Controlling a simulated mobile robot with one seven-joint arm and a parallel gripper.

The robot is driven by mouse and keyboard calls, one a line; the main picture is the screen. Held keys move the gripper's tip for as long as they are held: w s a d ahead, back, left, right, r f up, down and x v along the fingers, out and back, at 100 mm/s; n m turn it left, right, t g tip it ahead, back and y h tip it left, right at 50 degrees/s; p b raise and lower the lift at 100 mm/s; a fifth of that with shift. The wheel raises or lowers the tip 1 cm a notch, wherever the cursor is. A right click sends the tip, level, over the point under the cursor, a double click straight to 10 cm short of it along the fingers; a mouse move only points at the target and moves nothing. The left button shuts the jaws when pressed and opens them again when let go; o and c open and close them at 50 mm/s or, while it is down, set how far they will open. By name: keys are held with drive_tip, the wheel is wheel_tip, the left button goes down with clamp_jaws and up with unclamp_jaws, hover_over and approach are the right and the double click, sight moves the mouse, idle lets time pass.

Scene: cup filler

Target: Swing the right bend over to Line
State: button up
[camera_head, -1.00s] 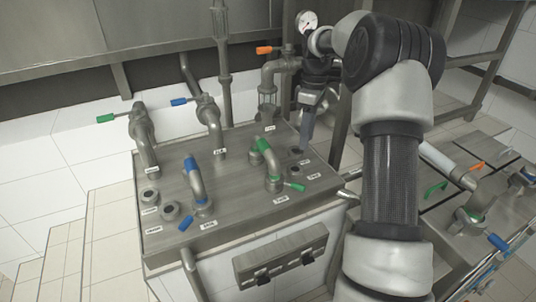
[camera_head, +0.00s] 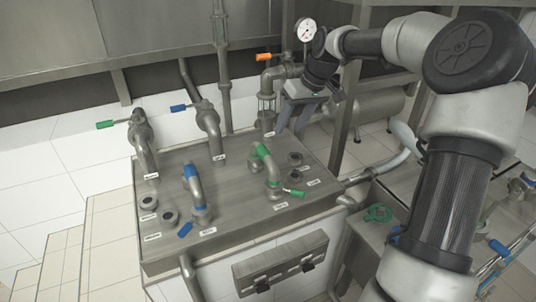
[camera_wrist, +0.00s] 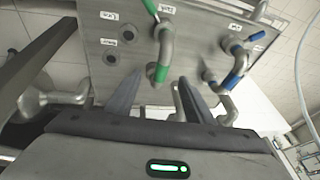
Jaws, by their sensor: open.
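The right bend (camera_head: 268,168) is a grey curved pipe with a green band at its top end and a green handle near its base. It stands on the steel panel (camera_head: 235,225). It also shows in the wrist view (camera_wrist: 163,45), beyond my fingertips. Two open ports (camera_head: 295,159) lie beside it on the right. Small white labels sit by the ports, too blurred to read surely. My gripper (camera_head: 291,130) is open and empty, above the panel's back right part, apart from the bend. Its two fingers also show in the wrist view (camera_wrist: 158,88).
A blue-banded bend (camera_head: 194,185) stands to the left, beside two more open ports. Behind rise pipes with green, blue and orange valve handles (camera_head: 264,57). A pressure gauge (camera_head: 305,30) is close to my wrist. A frame post (camera_head: 344,120) stands right of the gripper.

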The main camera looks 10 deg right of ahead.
sight(268, 153)
drive_tip(key=shift+m+t, duration=0.4)
drive_tip(key=shift+m, duration=0.2)
drive_tip(key=x, duration=0.5)
drive_tip(key=a+b+x, duration=0.1)
drive_tip(key=x, duration=1)
drive_tip(key=shift+w+a+r+b, duration=0.2)
drive_tip(key=shift+w+a+b, duration=0.15)
drive_tip(key=shift+w+a, duration=0.1)
clamp_jaws()
drive_tip(key=shift+d, duration=0.1)
